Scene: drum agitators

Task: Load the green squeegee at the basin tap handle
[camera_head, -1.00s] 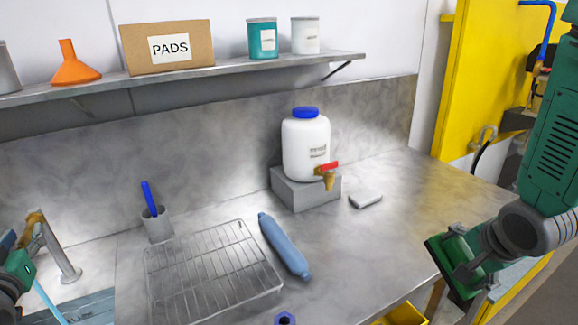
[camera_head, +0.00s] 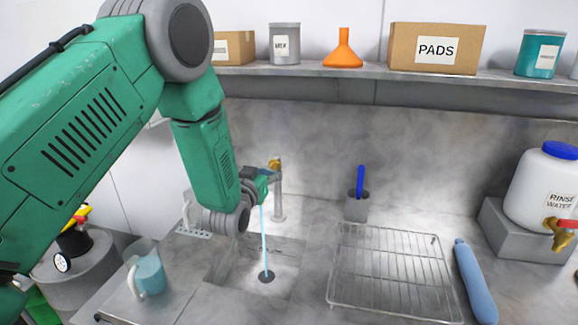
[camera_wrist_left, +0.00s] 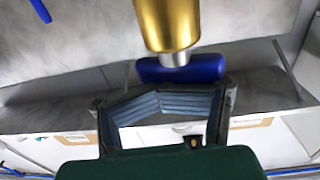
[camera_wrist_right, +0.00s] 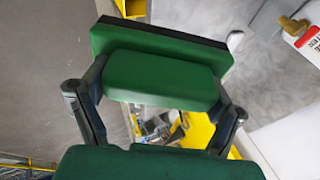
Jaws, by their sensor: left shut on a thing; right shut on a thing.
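The basin tap (camera_head: 279,195) stands behind the sunken basin (camera_head: 285,262) in the head view. A light blue stream of water (camera_head: 264,240) falls to the drain. My left gripper (camera_head: 264,178) is at the top of the tap. In the left wrist view, the blue tap handle (camera_wrist_left: 180,69) under the brass body (camera_wrist_left: 168,22) is at the fingertips of my left gripper (camera_wrist_left: 165,100). My right gripper (camera_wrist_right: 155,100) is shut on the green squeegee (camera_wrist_right: 160,75), a green block with a dark edge. The right gripper is outside the head view.
A jug (camera_head: 150,275) stands left. A rinse water container (camera_head: 545,190) is far right. A shelf (camera_head: 330,73) runs above.

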